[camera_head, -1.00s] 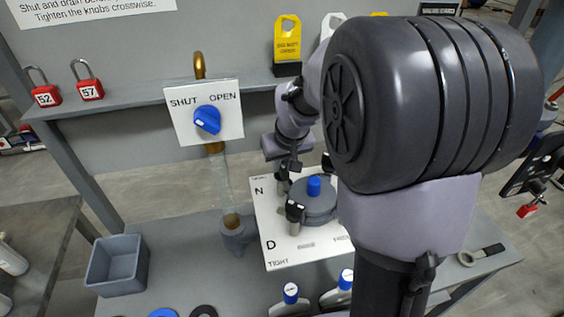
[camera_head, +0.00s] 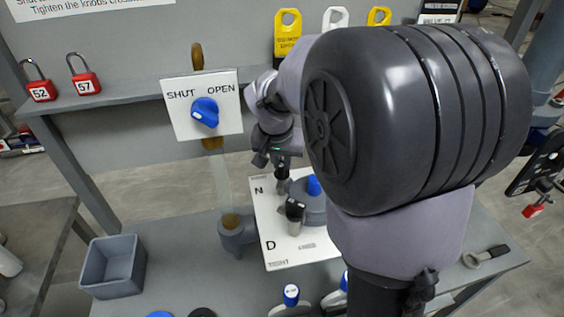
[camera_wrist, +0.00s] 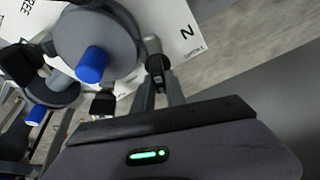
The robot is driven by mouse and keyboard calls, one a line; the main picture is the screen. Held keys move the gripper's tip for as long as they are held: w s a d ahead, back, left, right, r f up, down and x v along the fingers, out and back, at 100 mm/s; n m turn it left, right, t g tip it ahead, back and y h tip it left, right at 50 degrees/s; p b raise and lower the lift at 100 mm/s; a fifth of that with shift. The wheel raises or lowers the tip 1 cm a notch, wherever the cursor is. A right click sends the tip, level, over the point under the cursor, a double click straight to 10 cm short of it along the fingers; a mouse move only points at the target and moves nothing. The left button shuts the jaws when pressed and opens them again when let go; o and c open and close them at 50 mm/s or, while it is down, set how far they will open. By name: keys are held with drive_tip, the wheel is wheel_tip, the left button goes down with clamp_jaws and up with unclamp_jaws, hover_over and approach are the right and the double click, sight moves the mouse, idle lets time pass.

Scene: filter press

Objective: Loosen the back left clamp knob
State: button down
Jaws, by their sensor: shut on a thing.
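The filter press is a round grey housing (camera_head: 316,211) with a blue cap (camera_head: 313,186) on a white plate (camera_head: 272,237). Its back left clamp knob (camera_wrist: 153,47) shows as a dark knob with a pale top at the tips of my gripper (camera_wrist: 160,78). The fingers are shut on this knob, one to each side. In the head view my gripper (camera_head: 282,172) points down at the plate's back left, near the letter N, and mostly hides the knob. The front left clamp knob (camera_head: 295,208) stands free, black and upright. My arm hides the right side of the press.
A valve panel (camera_head: 202,105) with a blue handle stands left of my wrist. A grey bin (camera_head: 113,263) is at the front left, blue-capped bottles (camera_head: 291,295) at the front.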

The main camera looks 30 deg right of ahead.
sight(280, 184)
idle(0.3)
drive_tip(key=c, duration=1.4)
unclamp_jaws()
drive_tip(key=shift+o, duration=0.2)
drive_tip(key=p+v, duration=0.2)
drive_tip(key=v, duration=0.5)
drive_tip(key=shift+r+p, duration=0.25)
drive_tip(key=shift+p, duration=0.1)
drive_tip(key=shift+s, duration=0.15)
